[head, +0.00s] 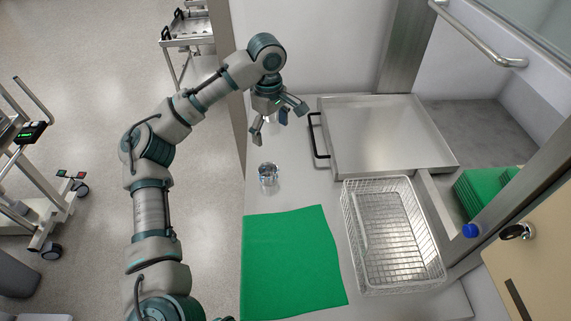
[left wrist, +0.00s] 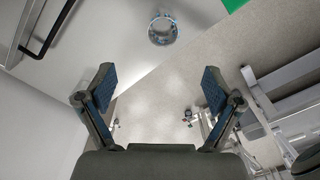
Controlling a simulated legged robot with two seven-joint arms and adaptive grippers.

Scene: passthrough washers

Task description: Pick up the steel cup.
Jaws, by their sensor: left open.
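The steel cup (head: 268,174) is small and shiny. It stands on the pale counter (head: 325,193), behind the green cloth and near the counter's left edge. In the left wrist view the cup (left wrist: 162,29) shows at the top middle, beyond the fingertips and apart from them. My left gripper (head: 279,123) is open and empty, above the counter and farther back than the cup. Its two fingers also show spread wide in the left wrist view (left wrist: 162,88). My right gripper is not in view.
A green cloth (head: 290,262) lies in front of the cup. Folded green cloths (head: 480,193) lie farther right. Carts stand on the floor at left.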

